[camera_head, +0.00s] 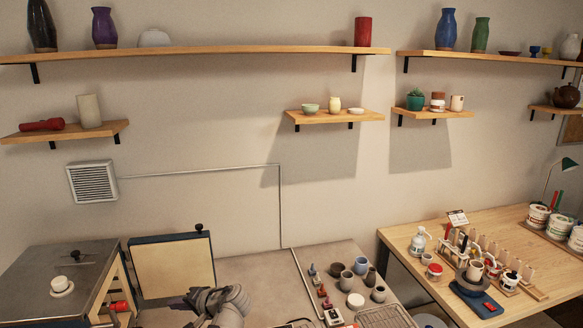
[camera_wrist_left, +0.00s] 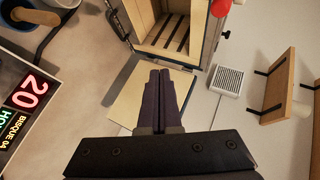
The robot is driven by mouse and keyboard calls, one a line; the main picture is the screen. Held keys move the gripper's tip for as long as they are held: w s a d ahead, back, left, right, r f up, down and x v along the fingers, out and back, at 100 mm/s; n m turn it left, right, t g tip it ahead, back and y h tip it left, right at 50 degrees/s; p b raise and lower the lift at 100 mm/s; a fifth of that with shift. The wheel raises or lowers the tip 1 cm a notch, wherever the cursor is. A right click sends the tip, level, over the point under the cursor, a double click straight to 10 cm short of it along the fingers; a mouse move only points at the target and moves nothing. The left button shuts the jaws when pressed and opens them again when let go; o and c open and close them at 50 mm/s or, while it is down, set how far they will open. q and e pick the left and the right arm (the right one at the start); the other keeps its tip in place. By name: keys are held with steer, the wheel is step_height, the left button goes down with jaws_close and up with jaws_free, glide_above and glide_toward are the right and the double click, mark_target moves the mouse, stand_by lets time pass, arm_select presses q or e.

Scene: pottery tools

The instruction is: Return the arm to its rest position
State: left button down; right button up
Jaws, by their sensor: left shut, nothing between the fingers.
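My left gripper (camera_head: 178,303) is at the bottom of the head view, in front of the open kiln door (camera_head: 172,268). In the left wrist view its two dark fingers (camera_wrist_left: 160,75) lie together, shut and empty. The cream inner face of the door (camera_wrist_left: 125,97) shows behind the fingers there. The kiln (camera_head: 60,255) stands at the left with its door swung open. Its slotted interior (camera_wrist_left: 172,36) shows at the top of the wrist view. My right gripper is in neither view.
A white cup (camera_head: 60,283) sits on the kiln top. Several cups (camera_head: 347,280) and small tools stand on the grey table right of my arm. A wooden table (camera_head: 480,235) with jars is farther right. A lit display (camera_wrist_left: 30,105) shows at the wrist view's left.

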arm_select(q)
steer(key=s+d+f+g+h+b, duration=0.2)
steer(key=s+d+f+h, duration=0.3)
steer(key=s+d+f, duration=0.4)
steer(key=s+d+f+m+g+h+b, duration=0.1)
steer(key=s+d+f+g+h+b, duration=0.2)
steer(key=s+d+f, duration=0.6)
steer(key=d+h+b, duration=0.1)
steer(key=d+h, duration=0.1)
steer(key=d, duration=0.4)
steer(key=shift+d+f+m, duration=0.15)
steer(key=shift+f+m, duration=0.15)
steer(key=shift+f, duration=0.05)
